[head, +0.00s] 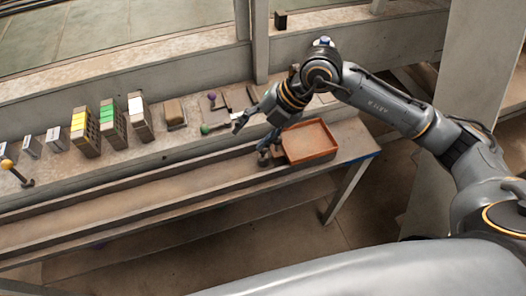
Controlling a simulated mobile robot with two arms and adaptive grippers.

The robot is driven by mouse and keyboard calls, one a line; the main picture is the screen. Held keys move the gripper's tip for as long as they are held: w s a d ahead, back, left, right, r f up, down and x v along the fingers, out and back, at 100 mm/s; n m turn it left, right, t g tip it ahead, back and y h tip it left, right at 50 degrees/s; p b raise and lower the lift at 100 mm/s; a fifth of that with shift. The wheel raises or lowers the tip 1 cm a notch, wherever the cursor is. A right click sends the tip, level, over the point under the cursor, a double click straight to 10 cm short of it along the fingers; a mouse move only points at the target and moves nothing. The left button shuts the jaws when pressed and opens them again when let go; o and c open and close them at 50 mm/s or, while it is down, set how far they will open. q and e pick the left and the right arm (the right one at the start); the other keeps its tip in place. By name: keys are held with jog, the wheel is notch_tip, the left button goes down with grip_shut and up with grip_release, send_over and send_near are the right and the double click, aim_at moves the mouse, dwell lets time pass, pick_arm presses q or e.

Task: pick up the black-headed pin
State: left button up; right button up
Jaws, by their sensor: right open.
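I cannot clearly make out a black-headed pin; it may be hidden behind my right gripper or arm. My right gripper (251,138) is open, its two fingers spread wide, over the front part of the ledge and the left side of an orange-brown tray (318,153). I see nothing held between its fingers. A green-headed pin (205,129) lies just left of the gripper. A purple-headed pin (212,98) stands farther back. A yellow-headed pin (7,164) is at the far left. My left gripper is out of view.
Hollow bricks with yellow (85,132), green (111,124) and white (139,117) faces stand along the ledge. A brown block (175,114) is right of them. A small dark block (281,20) sits on the back rail. The long trough (130,205) in front looks empty.

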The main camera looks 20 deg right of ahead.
jog(key=w+d+f+m+h, duration=0.15)
jog(key=d+h, duration=0.25)
jog(key=d, duration=0.4)
jog(key=p, duration=0.2)
send_near(263, 155)
jog(key=x, duration=0.1)
jog(key=p+x, duration=0.1)
jog(key=x, duration=0.1)
jog(key=p+x, duration=0.1)
jog(key=x, duration=0.1)
jog(key=shift+w+a+f, duration=0.15)
jog(key=shift+w+a, duration=0.05)
jog(key=shift+w, duration=0.25)
jog(key=shift+f, duration=0.25)
jog(key=shift+r, duration=0.1)
grip_shut()
